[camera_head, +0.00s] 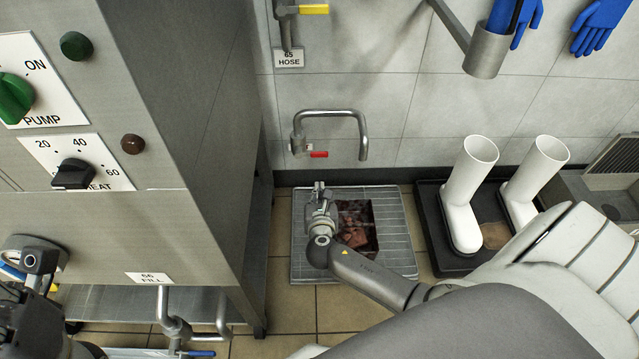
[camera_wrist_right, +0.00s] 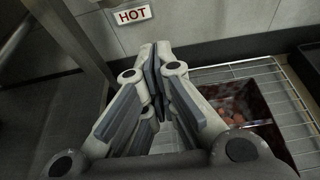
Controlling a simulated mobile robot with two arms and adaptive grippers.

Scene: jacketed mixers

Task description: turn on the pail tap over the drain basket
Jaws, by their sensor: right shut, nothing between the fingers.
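The wall tap (camera_head: 330,113) is a grey bent pipe with a downturned spout and a red lever (camera_head: 319,155) pointing right. The drain basket (camera_head: 398,232), a wire grid with a dark square opening holding reddish bits, lies on the floor below it. My right gripper (camera_head: 319,187) is shut and empty over the basket's back left part, below the lever and apart from it. In the right wrist view its fingers (camera_wrist_right: 155,70) meet in front of the wall; the tap does not show there. My left gripper (camera_head: 38,262) shows only partly at the left edge; its fingers are unclear.
A steel cabinet (camera_head: 210,130) with PUMP and HEAT knobs stands close on the left. White boots (camera_head: 470,190) stand in a black tray (camera_head: 432,215) on the right. A HOT label (camera_wrist_right: 132,15) is on the wall. A yellow-levered hose tap (camera_head: 287,30) is above.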

